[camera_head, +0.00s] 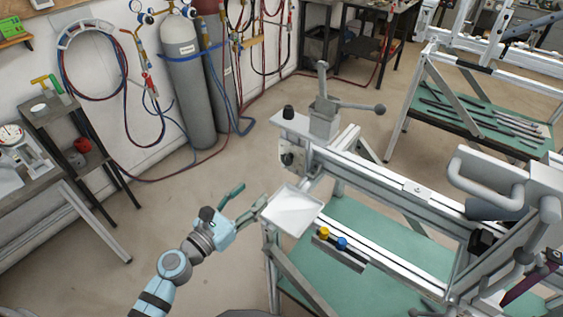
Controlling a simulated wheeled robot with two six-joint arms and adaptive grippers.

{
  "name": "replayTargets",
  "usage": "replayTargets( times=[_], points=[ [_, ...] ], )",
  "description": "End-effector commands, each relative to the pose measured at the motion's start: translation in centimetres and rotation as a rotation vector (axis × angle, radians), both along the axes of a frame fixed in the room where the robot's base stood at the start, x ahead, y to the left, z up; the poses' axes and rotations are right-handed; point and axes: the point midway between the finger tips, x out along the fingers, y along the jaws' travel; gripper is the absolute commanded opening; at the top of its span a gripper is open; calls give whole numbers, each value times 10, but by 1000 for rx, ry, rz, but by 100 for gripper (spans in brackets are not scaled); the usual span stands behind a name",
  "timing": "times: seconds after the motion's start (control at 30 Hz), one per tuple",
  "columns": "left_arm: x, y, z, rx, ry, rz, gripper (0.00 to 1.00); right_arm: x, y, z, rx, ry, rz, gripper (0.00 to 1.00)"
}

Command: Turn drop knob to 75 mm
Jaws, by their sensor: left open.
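The frame jig (385,190) is a long metal beam running from the middle to the right. At its left end, a small dark round knob (287,158) sits on a pale plate facing left. A black knob (288,111) stands on top of that end. I cannot tell which is the drop knob, and no scale reading is legible. My left gripper (254,193) is open and empty, below and left of the jig's left end, apart from both knobs. My right gripper does not show.
A white tray (293,211) is close right of my left gripper. Yellow (323,233) and blue (342,243) knobs sit on the lower rail. A lever with a ball end (379,109) sticks out above the beam.

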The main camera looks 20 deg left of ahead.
Motion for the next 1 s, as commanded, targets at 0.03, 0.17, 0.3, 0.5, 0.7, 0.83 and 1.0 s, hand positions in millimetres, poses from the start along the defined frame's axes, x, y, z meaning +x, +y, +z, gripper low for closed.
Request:
replayTargets(
  times=[0.03,0.17,0.3,0.5,0.7,0.83,1.0],
  points=[
    [6,0,2,-20,2,8,51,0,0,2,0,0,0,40],
    [30,-10,4,-23,2,7,51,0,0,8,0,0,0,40],
    [69,-26,3,-20,1,7,51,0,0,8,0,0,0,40],
    [115,-44,-1,-17,3,6,51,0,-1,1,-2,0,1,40],
    [131,-51,0,-15,4,5,51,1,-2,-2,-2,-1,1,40],
    [132,-51,0,-14,3,5,51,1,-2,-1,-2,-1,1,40],
    [132,-51,0,-14,3,5,40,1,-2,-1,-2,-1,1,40]
  ],
)
